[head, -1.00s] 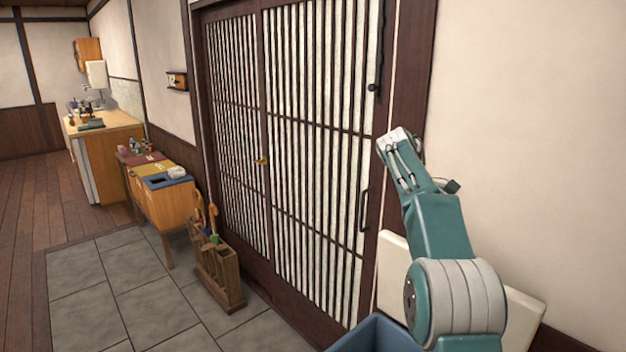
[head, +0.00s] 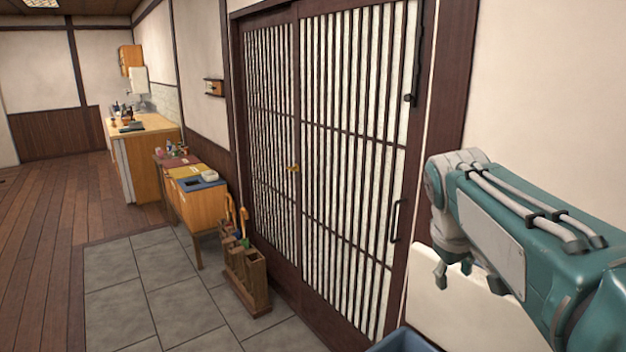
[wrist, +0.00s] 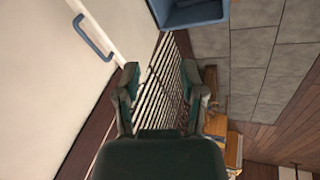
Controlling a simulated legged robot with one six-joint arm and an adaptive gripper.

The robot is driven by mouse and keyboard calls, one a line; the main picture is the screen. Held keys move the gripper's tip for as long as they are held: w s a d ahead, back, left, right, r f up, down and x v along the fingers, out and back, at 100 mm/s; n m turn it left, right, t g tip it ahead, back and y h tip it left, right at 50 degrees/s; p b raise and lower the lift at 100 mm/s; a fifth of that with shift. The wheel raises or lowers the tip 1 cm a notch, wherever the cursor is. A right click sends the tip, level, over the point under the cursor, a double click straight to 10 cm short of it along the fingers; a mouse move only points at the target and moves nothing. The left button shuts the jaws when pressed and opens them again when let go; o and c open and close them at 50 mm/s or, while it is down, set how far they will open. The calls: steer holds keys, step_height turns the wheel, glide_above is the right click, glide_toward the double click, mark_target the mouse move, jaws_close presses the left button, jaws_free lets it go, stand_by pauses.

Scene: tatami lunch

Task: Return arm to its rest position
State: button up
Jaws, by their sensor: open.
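My arm (head: 510,235) reaches in from the right edge of the head view, in front of the pale wall. Its wrist end is bent downward beside the door frame. My gripper (head: 452,268) hangs below the wrist, partly hidden by the arm. In the wrist view my gripper (wrist: 160,85) shows two dark green fingers spread apart with nothing between them.
A slatted sliding door (head: 345,160) stands left of my arm. A white panel (head: 450,300) and a blue bin (head: 402,342) are below my gripper. A wooden umbrella stand (head: 246,280), a small table (head: 200,208) and a counter (head: 150,165) line the wall. The grey tile floor (head: 120,310) has free room.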

steer(key=s+a+f+m+t+y, duration=0.1)
steer(key=s+a+f, duration=0.2)
steer(key=s, duration=0.6)
steer(key=s+a+f+m+t+y, duration=0.1)
steer(key=s+a+f, duration=0.3)
steer(key=s+f, duration=0.4)
steer(key=shift+s+m+y, duration=0.4)
steer(key=shift+m+y, duration=0.1)
steer(key=shift+m, duration=0.3)
steer(key=shift+a, duration=0.1)
